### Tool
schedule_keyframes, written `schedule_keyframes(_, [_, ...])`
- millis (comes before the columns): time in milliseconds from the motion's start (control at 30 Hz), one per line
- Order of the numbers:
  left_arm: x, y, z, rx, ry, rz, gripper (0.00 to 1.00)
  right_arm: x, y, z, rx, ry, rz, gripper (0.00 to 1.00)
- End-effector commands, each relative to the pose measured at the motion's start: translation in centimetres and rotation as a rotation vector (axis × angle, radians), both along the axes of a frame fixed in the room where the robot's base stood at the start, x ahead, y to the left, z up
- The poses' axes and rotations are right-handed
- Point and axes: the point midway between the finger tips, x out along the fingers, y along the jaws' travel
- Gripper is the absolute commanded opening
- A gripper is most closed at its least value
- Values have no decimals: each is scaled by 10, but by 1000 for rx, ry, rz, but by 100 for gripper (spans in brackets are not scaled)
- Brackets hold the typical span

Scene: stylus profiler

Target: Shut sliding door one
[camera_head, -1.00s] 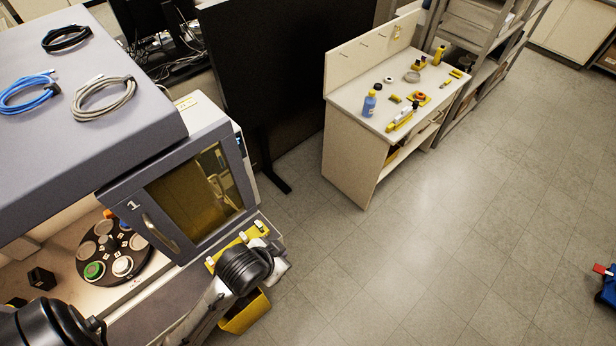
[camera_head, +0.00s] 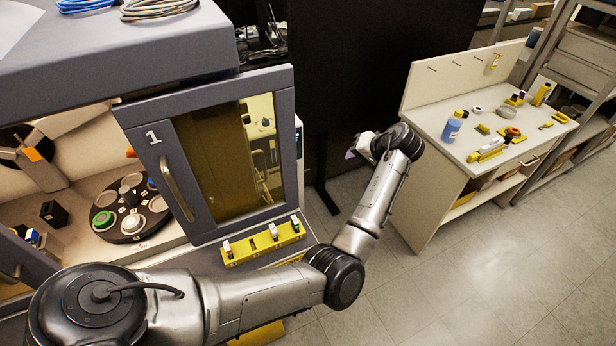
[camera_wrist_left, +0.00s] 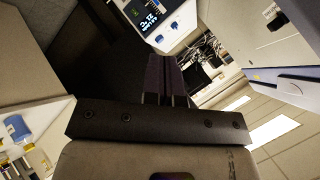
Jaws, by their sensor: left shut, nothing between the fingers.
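Sliding door one (camera_head: 209,235) has a dark grey frame, an amber window, a vertical handle (camera_head: 177,190) and a "1" at its upper left. It stands at the right part of the machine front, and the opening to its left shows the interior. My left gripper (camera_head: 352,153) is to the right of the door, apart from it, beyond the machine's right side. It is small and partly hidden by my wrist in the head view. In the left wrist view its fingers (camera_wrist_left: 166,80) are together and empty. My right gripper is not in view.
A round carousel (camera_head: 131,208) with several pucks sits inside the machine. A yellow rack (camera_head: 263,243) lies below the door. A workbench (camera_head: 440,122) with a blue bottle (camera_head: 452,126) stands at right. A display panel (camera_wrist_left: 150,20) shows ahead of the gripper. Floor is clear at lower right.

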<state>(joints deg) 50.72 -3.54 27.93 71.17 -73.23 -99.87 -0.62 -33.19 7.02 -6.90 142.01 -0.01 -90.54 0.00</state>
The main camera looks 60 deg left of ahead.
Motion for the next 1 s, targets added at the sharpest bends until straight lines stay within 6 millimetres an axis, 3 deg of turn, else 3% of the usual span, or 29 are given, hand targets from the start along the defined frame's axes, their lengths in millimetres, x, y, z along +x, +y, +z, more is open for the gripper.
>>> schedule_keyframes(33, [0, -2, -13, 28, 102, 30, 0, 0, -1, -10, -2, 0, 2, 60])
schedule_keyframes(100, [-3, -4, -19, 86, 236, 70, 0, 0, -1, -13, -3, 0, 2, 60])
schedule_keyframes(400, [-11, -23, -18, 346, 623, 158, 0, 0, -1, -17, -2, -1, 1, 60])
schedule_keyframes(667, [-17, -28, -10, 444, 712, 197, 0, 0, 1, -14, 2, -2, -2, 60])
schedule_keyframes(1000, [-51, 12, -8, 447, 715, 202, 0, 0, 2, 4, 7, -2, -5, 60])
